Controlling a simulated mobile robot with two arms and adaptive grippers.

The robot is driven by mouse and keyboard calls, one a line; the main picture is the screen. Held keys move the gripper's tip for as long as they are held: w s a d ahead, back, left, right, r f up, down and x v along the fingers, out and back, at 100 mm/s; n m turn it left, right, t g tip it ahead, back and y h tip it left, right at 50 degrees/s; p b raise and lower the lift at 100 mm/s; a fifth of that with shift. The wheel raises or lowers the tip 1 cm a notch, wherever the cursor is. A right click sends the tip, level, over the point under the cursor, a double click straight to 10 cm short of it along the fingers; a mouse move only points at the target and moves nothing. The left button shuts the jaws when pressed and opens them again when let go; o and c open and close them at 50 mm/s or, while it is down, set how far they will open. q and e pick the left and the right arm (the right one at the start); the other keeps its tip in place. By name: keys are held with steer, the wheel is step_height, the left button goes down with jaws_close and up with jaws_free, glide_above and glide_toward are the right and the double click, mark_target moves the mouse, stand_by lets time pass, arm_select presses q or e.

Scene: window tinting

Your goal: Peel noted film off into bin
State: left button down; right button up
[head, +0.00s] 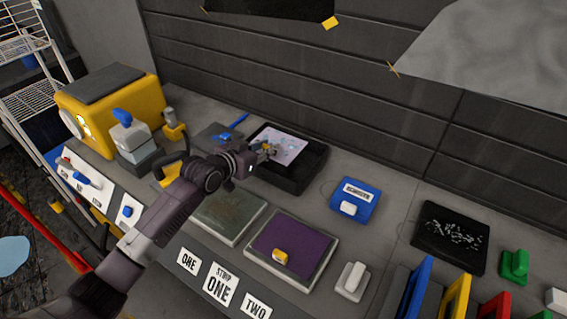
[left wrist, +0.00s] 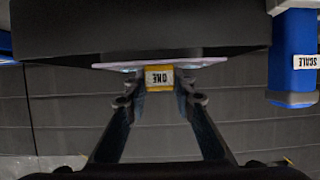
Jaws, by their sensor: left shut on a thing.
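My left gripper (head: 264,152) is shut on a yellow tab marked ONE, clear in the left wrist view (left wrist: 159,78). A thin pale film (head: 291,150) with a patchy pinkish look extends from the tab. The film is over or in the black bin (head: 312,176); I cannot tell whether it touches the bin. A note (head: 219,287) reading STRIP ONE stands between labels ONE (head: 188,261) and TWO (head: 256,306). Behind ONE is a bare grey-green panel (head: 222,219). Behind TWO is a purple-covered panel (head: 301,238) with a yellow tab (head: 280,257). My right gripper is out of view.
A dark tray (head: 449,238) with pale bits is further right, near several coloured upright pieces. A yellow machine (head: 105,105) stands at the left. A blue post marked SCALE (left wrist: 291,85) shows in the wrist view.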

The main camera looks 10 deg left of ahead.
arm_select(q)
steer(key=c, duration=1.5)
jaws_free()
steer(key=shift+c, duration=0.2)
steer(key=shift+s, duration=0.2)
steer(key=v, duration=1.1)
steer(key=shift+s+a+r, duration=0.2)
steer(key=shift+s, duration=0.05)
